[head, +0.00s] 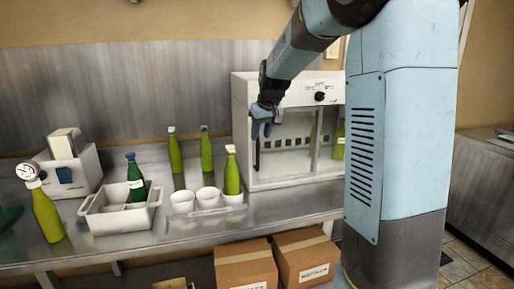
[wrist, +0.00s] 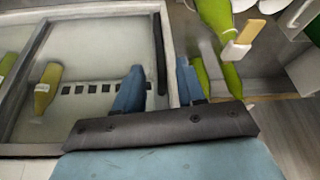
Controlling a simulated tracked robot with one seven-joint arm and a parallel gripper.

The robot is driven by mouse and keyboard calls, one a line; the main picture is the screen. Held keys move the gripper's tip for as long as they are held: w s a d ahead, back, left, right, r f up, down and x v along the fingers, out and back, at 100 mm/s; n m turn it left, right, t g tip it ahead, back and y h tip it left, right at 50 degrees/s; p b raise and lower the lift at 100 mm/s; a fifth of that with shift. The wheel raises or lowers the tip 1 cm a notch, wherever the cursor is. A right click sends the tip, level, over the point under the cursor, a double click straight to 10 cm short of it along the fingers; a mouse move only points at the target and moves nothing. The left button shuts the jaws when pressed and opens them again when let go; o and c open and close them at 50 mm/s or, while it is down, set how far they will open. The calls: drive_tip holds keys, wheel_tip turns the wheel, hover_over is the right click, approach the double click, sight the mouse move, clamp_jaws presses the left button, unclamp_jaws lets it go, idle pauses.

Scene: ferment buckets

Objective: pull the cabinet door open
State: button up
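The white cabinet (head: 240,103) stands at the back of the counter, with a control panel and knob above its glass front. Its glass door (head: 290,146) looks closed. The dark vertical handle (head: 257,157) is near the door's left edge. My gripper (head: 262,128) is at the handle's upper part. In the wrist view, the blue fingers of my gripper (wrist: 160,64) are spread apart, one on each side of the handle (wrist: 161,45). Gaps show between the fingers and the handle. The door's frame (wrist: 85,20) and glass also show there.
A green bottle (head: 231,175) and several white cups (head: 182,201) stand left of the cabinet. A grey bin (head: 102,222) and more bottles are further left. Bottles (wrist: 48,88) show behind the glass. Cardboard boxes (head: 304,259) sit below the counter.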

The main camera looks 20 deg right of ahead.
sight(258, 143)
drive_tip(key=x, duration=0.7)
clamp_jaws()
idle(0.3)
